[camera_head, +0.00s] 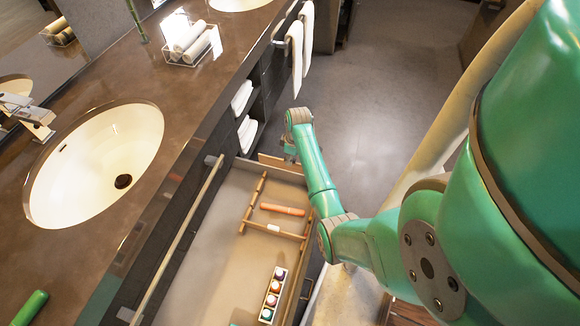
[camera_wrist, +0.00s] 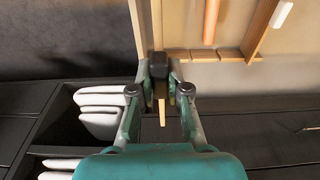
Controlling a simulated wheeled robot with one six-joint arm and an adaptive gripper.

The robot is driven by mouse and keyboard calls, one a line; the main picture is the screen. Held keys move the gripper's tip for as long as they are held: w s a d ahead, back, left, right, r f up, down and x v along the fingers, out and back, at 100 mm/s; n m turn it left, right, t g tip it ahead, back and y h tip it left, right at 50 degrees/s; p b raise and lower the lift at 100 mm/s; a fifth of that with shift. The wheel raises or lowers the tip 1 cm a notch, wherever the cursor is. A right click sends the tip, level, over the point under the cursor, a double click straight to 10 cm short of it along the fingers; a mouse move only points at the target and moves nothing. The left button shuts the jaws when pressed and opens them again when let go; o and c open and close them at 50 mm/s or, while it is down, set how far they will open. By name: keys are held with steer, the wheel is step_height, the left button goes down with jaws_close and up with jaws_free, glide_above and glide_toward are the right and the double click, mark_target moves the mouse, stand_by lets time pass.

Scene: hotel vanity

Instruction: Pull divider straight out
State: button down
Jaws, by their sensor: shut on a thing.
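A narrow light wooden strip shows between the fingers, but the exact contact is partly hidden. In the head view, my gripper (camera_head: 290,152) is at the drawer's far corner, its fingertips hidden.
An orange stick (camera_head: 282,209) and a tray of several coloured round items (camera_head: 272,295) lie in the drawer. Folded towels (camera_head: 246,130) sit on shelves beyond it. A sink (camera_head: 100,160) and countertop are at left. Open floor (camera_head: 385,95) lies beyond the arm.

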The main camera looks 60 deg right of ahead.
steer(key=shift+r, duration=1.5)
step_height(320, 180, up, 8)
steer(key=shift+f, duration=0.2)
stand_by(1.6)
